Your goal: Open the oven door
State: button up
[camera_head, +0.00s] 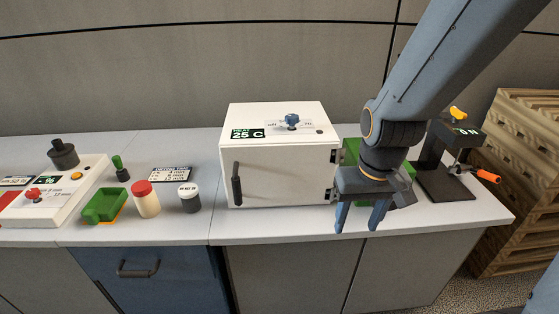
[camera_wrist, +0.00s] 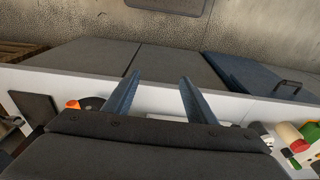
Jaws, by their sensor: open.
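The oven (camera_head: 280,155) is a white box on the counter in the head view, with a "25 C" display and a blue knob (camera_head: 292,120) on its top. Its front door (camera_head: 285,178) is shut. A dark vertical handle (camera_head: 236,184) is at the door's left edge, and hinges show at its right edge. My gripper (camera_head: 358,222) is open and empty, pointing down at the counter's front edge, right of the oven and apart from the handle. In the wrist view my gripper (camera_wrist: 158,88) shows both fingers spread with nothing between them.
A green object (camera_head: 352,150) stands right of the oven, partly hidden by my arm. A dark stand (camera_head: 440,170) with an orange handle is farther right. Wooden pallets (camera_head: 525,170) are at far right.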

aim_at(297, 174)
jog(key=k, duration=1.2)
jog(key=u, duration=0.35)
jog(key=i, duration=0.8)
jog(key=u, duration=0.25)
